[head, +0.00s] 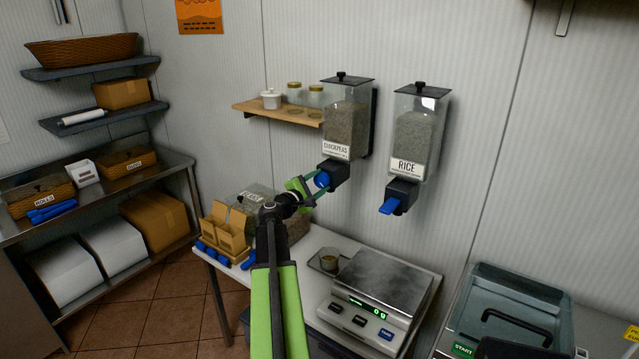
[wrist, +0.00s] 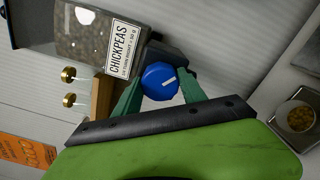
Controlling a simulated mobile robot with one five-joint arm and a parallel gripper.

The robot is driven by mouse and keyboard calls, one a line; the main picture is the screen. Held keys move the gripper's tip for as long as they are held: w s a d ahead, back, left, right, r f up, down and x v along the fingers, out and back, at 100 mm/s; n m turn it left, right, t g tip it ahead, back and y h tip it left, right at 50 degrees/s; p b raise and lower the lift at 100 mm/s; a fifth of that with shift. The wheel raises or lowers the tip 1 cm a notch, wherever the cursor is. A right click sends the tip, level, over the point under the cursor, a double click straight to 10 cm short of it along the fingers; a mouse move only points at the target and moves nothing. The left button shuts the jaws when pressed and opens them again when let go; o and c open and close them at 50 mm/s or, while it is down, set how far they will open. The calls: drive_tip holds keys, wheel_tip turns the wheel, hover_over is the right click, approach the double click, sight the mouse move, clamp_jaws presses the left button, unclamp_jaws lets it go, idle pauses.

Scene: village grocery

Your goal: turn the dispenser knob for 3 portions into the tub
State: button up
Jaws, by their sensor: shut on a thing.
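The chickpeas dispenser (head: 345,120) hangs on the wall, clear and part full, with a black outlet. Its label also shows in the wrist view (wrist: 122,50). Its round blue knob (head: 322,180) faces my gripper. In the wrist view the knob (wrist: 158,82) has a white pointer line lying nearly level in the picture. My gripper (head: 311,188) is shut on the knob, its green fingers on either side. A small round tub (head: 329,262) stands on a little tray below. In the wrist view the tub (wrist: 300,119) shows yellowish contents.
A rice dispenser (head: 410,140) with a blue lever hangs to the right. A scale (head: 382,285) reading 0 g stands beside the tub. Cardboard boxes (head: 228,228) and a clear bin are at the table's left. A shelf with jars (head: 295,93) is behind.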

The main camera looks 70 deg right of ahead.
drive_tip(key=m, duration=0.5)
drive_tip(key=shift+s+f+m, duration=0.1)
drive_tip(key=shift+f+m, duration=0.05)
drive_tip(key=shift+m, duration=2.45)
drive_tip(key=o, duration=1.4)
drive_tip(key=shift+c, duration=0.2)
drive_tip(key=v, duration=1.7)
drive_tip(key=shift+a, duration=0.25)
